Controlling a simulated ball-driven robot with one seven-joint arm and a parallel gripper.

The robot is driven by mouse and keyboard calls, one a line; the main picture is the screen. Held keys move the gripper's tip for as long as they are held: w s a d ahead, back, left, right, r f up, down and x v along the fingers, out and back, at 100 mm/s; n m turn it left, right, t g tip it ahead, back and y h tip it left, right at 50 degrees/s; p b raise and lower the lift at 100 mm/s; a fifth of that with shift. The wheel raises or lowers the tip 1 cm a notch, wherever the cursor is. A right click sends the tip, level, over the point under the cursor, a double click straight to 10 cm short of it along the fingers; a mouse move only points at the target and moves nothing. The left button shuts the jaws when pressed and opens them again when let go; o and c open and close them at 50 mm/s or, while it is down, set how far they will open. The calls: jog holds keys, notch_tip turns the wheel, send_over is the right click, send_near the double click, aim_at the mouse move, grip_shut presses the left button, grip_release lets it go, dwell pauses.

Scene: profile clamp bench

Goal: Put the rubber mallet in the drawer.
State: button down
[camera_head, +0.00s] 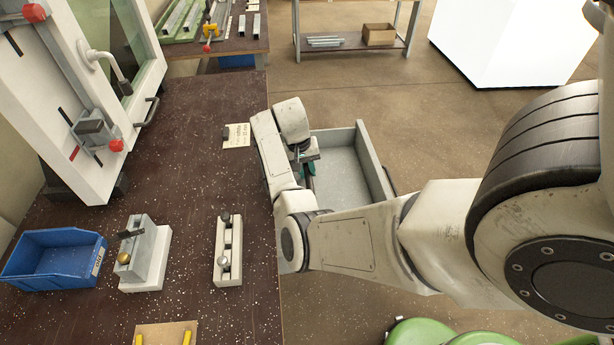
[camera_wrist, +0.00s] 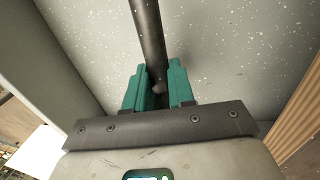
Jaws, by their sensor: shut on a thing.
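My gripper (camera_wrist: 158,82) has teal fingers shut on the dark handle of the rubber mallet (camera_wrist: 148,28) in the wrist view. The handle runs up out of the top of that picture, and the mallet's head is out of view. In the head view my gripper (camera_head: 308,168) points down at the left part of the open drawer (camera_head: 375,160), largely behind my arm. The grey, speckled drawer floor (camera_wrist: 225,45) lies behind the handle in the wrist view. I cannot tell whether the mallet touches the floor.
The dark bench top (camera_head: 185,185) lies left of the drawer. On it are a blue bin (camera_head: 55,280), a metal clamp block (camera_head: 148,262), a pale fixture (camera_head: 228,250) and a paper label (camera_head: 237,136). A white machine with a door (camera_head: 65,95) stands at the back left.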

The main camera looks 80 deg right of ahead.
jog(key=shift+f, duration=1.45)
jog(key=shift+s+f, duration=0.1)
jog(key=shift+f, duration=0.05)
jog(key=c, duration=1)
grip_release()
jog(key=shift+o, duration=0.2)
notch_tip(320, 180, up, 12)
jog(key=w, duration=0.2)
jog(key=shift+a, duration=0.45)
